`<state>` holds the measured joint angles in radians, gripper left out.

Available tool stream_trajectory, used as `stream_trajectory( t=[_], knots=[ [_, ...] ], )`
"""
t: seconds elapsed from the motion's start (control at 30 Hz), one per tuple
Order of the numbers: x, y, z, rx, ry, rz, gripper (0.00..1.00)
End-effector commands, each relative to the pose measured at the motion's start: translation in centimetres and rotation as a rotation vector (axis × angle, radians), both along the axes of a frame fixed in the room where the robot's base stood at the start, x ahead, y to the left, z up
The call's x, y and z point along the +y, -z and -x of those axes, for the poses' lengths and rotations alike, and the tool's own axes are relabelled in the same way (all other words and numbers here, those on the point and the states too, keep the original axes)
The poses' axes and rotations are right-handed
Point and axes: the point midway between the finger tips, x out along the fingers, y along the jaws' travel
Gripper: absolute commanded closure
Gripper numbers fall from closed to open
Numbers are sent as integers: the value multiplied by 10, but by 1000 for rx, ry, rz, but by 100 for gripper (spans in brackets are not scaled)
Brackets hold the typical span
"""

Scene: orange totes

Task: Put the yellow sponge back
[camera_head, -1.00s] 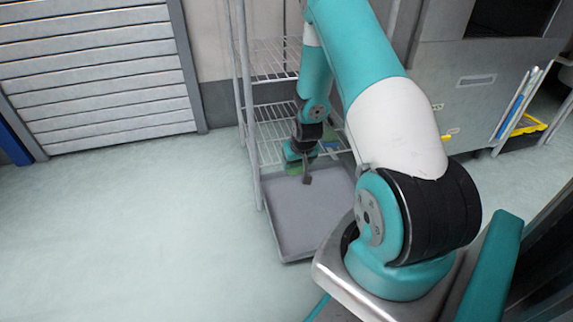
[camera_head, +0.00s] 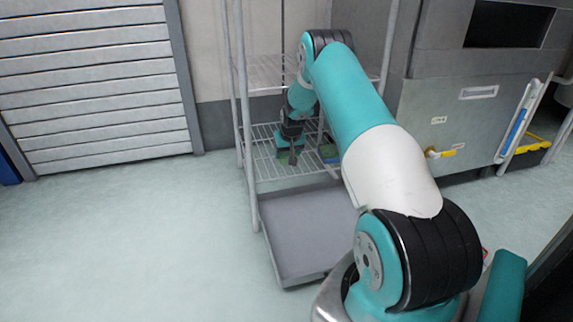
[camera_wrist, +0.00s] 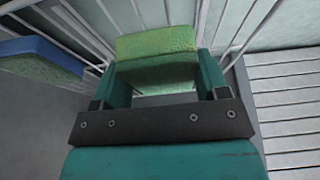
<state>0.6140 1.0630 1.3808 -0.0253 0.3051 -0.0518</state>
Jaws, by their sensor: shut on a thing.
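My gripper (camera_head: 291,157) is shut on a yellow-green sponge (camera_wrist: 157,45), which sits between the two teal fingers in the wrist view. In the head view my gripper is at the middle wire shelf (camera_head: 268,172), and the held sponge is small and mostly hidden by the fingers. I cannot tell whether the sponge touches the shelf wires. A second sponge, blue on top and green below (camera_wrist: 38,55), shows at the left of the wrist view. It also appears on the shelf just right of my gripper in the head view (camera_head: 329,153).
The wire rack's upright post (camera_head: 244,110) stands left of my gripper, and an upper shelf (camera_head: 265,72) is above. A grey tray (camera_head: 300,235) forms the bottom level. A slatted shutter (camera_head: 95,90) is at left, with open floor (camera_head: 130,235) before it.

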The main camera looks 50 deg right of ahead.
Motion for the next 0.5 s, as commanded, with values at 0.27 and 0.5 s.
stream_trajectory(
  t=[0.27, 0.5],
  knots=[
    [-4, 26, -7, 1, 0, -1, 55],
    [-5, 34, -8, -1, 0, 1, 55]
  ],
)
